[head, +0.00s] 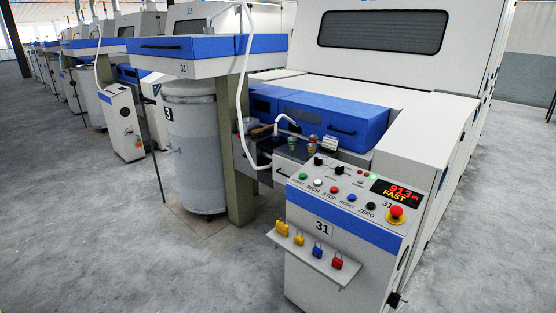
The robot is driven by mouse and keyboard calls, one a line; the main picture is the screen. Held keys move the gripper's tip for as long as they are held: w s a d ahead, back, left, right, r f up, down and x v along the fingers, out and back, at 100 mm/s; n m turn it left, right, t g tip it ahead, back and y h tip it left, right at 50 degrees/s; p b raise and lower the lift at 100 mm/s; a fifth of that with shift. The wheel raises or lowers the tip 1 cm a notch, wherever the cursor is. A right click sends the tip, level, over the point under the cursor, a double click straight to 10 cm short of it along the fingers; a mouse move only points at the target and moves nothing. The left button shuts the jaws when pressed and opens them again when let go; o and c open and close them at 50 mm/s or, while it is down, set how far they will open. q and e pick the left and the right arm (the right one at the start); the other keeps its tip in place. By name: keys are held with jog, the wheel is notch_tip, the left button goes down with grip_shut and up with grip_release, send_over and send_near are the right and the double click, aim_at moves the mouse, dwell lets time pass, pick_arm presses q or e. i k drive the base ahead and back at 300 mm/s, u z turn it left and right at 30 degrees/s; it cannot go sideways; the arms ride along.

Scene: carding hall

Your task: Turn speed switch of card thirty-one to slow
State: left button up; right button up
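The control panel of card thirty-one (345,199) stands at the right front, with a "31" plate (322,228) on its front. Its red display (396,190) reads about 91.3 m and FAST. Black knobs stand at the panel's upper edge: one knob (318,160) at the left and another knob (340,169) beside it. Their labels are too small to read, so I cannot tell which is the speed switch or its exact pointing. Below them is a row of buttons, with a green button (303,176) at its left end. Neither of my grippers is in view.
A red emergency stop (396,212) sits at the panel's right. Below, a shelf (304,252) bears yellow, blue and red padlocks. A grey can (196,146) and a post (236,160) stand to the left. The floor in front is clear.

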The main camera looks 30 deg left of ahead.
aim_at(319, 161)
jog(key=z, duration=0.75)
jog(key=k, duration=0.2)
jog(key=u, duration=2.6)
jog(key=i, duration=1.65)
jog(key=z, duration=0.8)
jog(key=i, duration=0.95)
jog(key=z, duration=0.85)
